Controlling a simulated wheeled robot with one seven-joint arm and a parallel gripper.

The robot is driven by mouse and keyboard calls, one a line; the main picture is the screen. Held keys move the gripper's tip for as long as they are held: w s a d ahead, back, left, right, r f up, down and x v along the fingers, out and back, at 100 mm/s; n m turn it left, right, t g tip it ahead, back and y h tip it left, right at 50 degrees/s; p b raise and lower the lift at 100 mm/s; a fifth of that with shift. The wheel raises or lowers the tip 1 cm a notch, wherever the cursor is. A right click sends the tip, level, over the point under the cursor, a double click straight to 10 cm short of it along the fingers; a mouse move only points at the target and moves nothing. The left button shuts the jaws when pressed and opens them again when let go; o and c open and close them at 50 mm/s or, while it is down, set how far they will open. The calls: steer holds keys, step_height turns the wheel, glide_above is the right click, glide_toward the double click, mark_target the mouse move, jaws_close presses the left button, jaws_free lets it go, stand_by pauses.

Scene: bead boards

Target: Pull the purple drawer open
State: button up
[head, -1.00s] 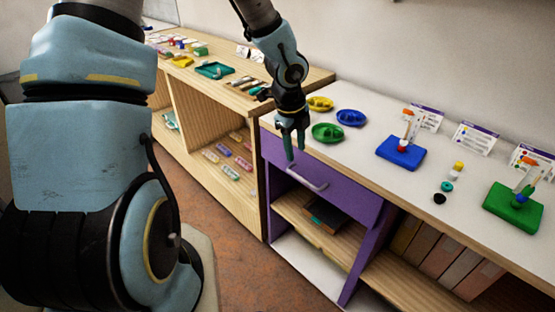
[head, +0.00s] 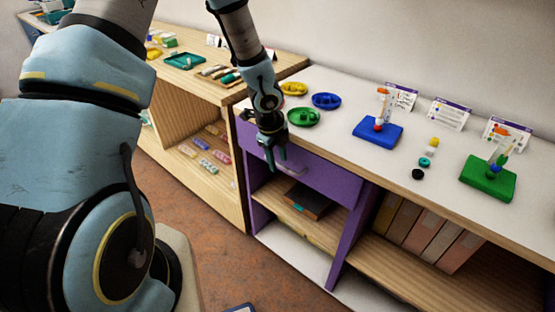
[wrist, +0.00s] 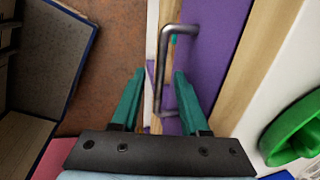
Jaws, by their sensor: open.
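The purple drawer (head: 325,179) is under the white worktop and looks shut, its front flush with the unit. Its grey bar handle (head: 296,168) is partly hidden by my gripper in the head view. My gripper (head: 277,165), with teal fingers, points down at the drawer front by the handle's left part. In the wrist view my gripper (wrist: 158,76) is open, and the handle (wrist: 160,66) shows between its two fingers, with purple drawer front (wrist: 208,55) to the right. I see no finger touching the handle, and the exact depth between them is hard to judge.
Above the drawer, green (head: 303,117), blue (head: 326,100) and yellow (head: 293,88) dishes stand on the worktop (head: 345,155). A dark box (head: 306,201) lies on the open shelf below. Brown floor (head: 215,265) in front is mostly clear.

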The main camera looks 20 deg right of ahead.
jaws_close()
stand_by(0.3)
stand_by(1.1)
